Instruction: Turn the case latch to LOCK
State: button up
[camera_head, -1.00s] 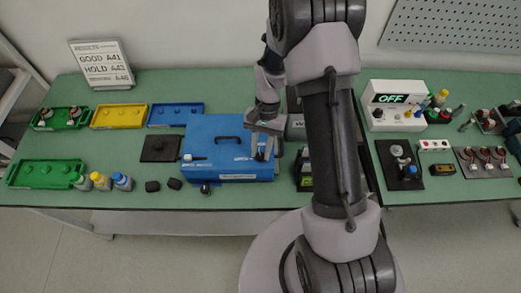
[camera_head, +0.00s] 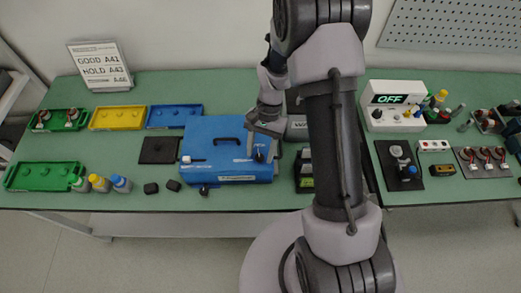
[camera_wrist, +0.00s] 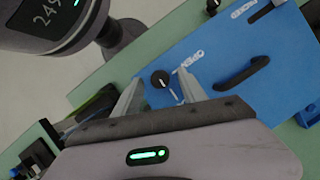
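The blue case (camera_head: 215,140) lies closed on the green bench, with a black handle on its lid. Its round black latch knob (camera_wrist: 160,79) has a white pointer mark and sits beside the printed word OPEN in the wrist view. The pointer's exact setting is too small to read, and I cannot make out a LOCK label. My gripper (camera_wrist: 161,77) is open, its two pale fingers on either side of the knob with gaps visible. In the head view my gripper (camera_head: 262,157) is over the right front of the lid. Whether the fingertips reach down beside the knob is unclear.
A dark flat pad (camera_head: 159,150) lies left of the case. Small black blocks (camera_head: 151,188) and several bottles (camera_head: 99,183) are at the front left. A dark holder (camera_head: 304,170) stands close on the right. My arm hides part of the bench.

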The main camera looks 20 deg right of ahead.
jog(key=p+v, duration=0.4)
jog(key=v, duration=1.3)
jog(key=shift+d+r, duration=0.15)
jog(key=s+a+n+t+b, duration=0.1)
jog(key=s+a+t+b, duration=0.2)
jog(key=s+b, duration=0.2)
jog(key=s+a+r+n+t+b, duration=0.1)
jog(key=s+a+t+b, duration=0.1)
jog(key=s+b, duration=0.3)
jog(key=s+a+n+t+b, duration=0.1)
jog(key=s+a+t+b, duration=0.2)
jog(key=s, duration=0.5)
jog(key=shift+s+a+r+n+t+h+b, duration=0.4)
jog(key=shift+t+b, duration=0.2)
jog(key=shift+b, duration=0.5)
jog(key=shift+w, duration=0.1)
